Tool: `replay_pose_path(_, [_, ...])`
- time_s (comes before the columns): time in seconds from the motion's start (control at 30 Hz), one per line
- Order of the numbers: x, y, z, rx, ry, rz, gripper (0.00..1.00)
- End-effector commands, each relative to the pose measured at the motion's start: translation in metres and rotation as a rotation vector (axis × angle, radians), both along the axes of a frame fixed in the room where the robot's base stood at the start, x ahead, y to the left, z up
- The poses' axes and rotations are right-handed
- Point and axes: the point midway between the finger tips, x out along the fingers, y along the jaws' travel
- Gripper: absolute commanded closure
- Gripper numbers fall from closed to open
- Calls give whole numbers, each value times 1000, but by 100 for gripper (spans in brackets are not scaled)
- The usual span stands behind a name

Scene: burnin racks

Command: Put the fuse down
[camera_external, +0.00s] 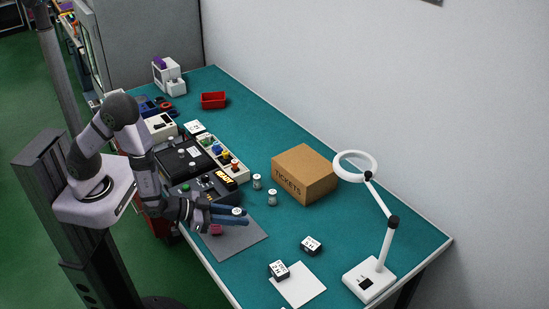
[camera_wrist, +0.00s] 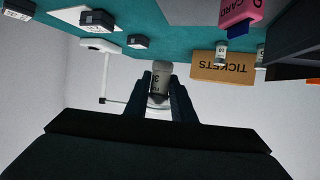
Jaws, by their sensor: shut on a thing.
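The fuse (camera_wrist: 161,78) is a small grey-white cylinder with dark print, held between the two dark fingers of my gripper (camera_wrist: 161,95) in the wrist view. In the external view my gripper (camera_external: 238,216) is shut on the fuse (camera_external: 238,211) above the grey mat (camera_external: 243,246) near the front table edge. Two similar fuses stand upright on the table, one (camera_external: 257,181) and another (camera_external: 272,198), left of the tickets box. The fuse seems raised above the mat; the exact gap is hard to tell.
The TICKETS box (camera_external: 304,174) stands at mid-table. A ring lamp (camera_external: 369,281) is at the right. A white card (camera_external: 299,287) and two labelled cubes (camera_external: 279,269) (camera_external: 311,245) lie in front. A pink CARD item (camera_wrist: 236,15) and black equipment (camera_external: 185,164) are nearby.

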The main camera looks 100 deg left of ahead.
Motion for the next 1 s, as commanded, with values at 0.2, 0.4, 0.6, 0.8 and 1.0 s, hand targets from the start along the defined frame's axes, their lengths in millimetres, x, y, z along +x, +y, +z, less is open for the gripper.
replay_pose_path(0.2, [0,0,7,0,-1,0,100])
replay_pose_path(0.4, [-1,6,1,0,0,12,100])
replay_pose_path(0.6, [-2,31,-20,-1,-2,69,100])
replay_pose_path(0.8, [3,76,-39,-1,-10,173,100])
replay_pose_path(1.0, [45,131,-21,-4,-18,276,100])
